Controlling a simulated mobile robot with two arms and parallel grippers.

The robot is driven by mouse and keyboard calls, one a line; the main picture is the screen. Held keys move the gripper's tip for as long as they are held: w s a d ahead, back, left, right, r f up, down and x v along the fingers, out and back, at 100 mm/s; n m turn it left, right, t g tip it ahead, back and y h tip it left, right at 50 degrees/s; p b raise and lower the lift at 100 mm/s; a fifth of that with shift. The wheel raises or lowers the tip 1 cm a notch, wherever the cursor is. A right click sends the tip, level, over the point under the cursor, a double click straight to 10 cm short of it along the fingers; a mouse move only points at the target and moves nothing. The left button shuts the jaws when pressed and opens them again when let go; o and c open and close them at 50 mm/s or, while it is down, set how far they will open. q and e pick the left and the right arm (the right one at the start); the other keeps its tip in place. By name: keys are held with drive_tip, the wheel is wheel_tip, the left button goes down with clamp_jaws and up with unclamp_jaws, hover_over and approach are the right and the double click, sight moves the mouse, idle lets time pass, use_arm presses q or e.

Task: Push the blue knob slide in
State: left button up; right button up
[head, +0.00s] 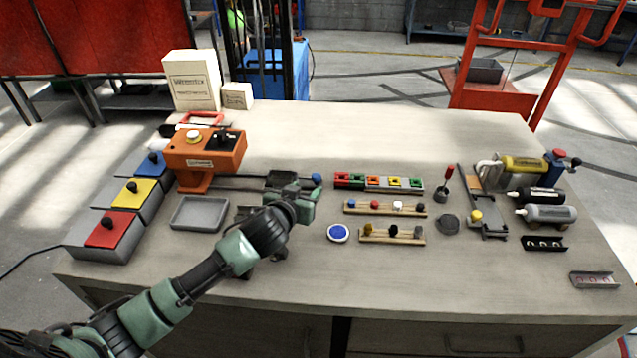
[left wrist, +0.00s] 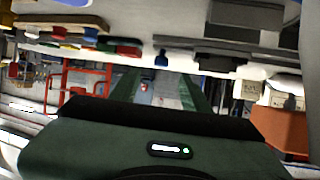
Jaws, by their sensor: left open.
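The blue knob (head: 317,179) shows in the head view at the right end of a dark slide (head: 255,178) on the table, to the right of the orange box. My left gripper (head: 302,193) is open, low over the table, just left of and nearer the camera than the knob. It partly hides the slide. In the left wrist view, which looks upside down, a small blue knob (left wrist: 162,60) shows near the middle, ahead of the green jaws. I cannot tell whether the gripper touches anything. My right gripper is not in view.
The orange box (head: 205,155) stands left of the slide, with a grey tray (head: 199,214) in front. A row of coloured blocks (head: 378,182) and two wooden peg strips (head: 392,236) lie to the right. A round blue button (head: 338,233) sits nearby. The table's back middle is clear.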

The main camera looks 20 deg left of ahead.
sight(315, 178)
use_arm(q)
drive_tip(key=shift+w+a+f, duration=0.15)
drive_tip(key=shift+w+f, duration=0.1)
drive_tip(key=shift+w, duration=0.75)
drive_tip(key=shift+w+p, duration=0.3)
drive_tip(key=shift+w, duration=0.25)
drive_tip(key=x, duration=0.4)
drive_tip(key=shift+w+f, duration=0.2)
drive_tip(key=shift+w, duration=0.05)
drive_tip(key=shift+w+f+p, duration=0.2)
drive_tip(key=shift+w+p, duration=0.1)
drive_tip(key=shift+w, duration=0.1)
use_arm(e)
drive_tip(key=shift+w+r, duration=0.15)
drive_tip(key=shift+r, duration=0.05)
use_arm(q)
clamp_jaws()
